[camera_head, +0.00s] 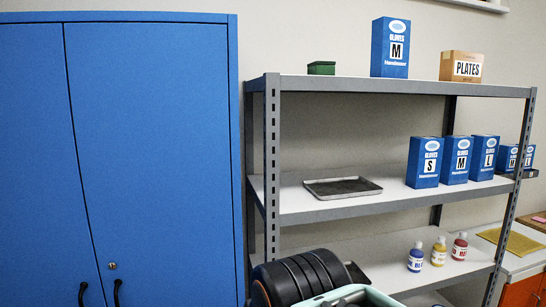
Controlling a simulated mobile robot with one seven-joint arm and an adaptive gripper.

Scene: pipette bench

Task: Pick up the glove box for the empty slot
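Blue glove boxes stand in a row on the middle shelf: S (425,162), M (456,160) and L (485,158), close together and upright. Two smaller-looking blue boxes stand further right near the rack's right post: one marked M (508,158), and one (529,157) whose letter I cannot read clearly. The post partly hides them. Another blue glove box marked M (390,48) stands upright alone on the top shelf. I cannot make out a clear empty slot among the boxes. My gripper's fingertips are not in view.
The grey rack (400,86) also holds a green box (321,68), a PLATES carton (460,67), a metal tray (342,187) and blue, yellow and red-labelled bottles (439,251). A blue cabinet (120,150) stands left. Dark ribbed and pale green parts fill the bottom middle.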

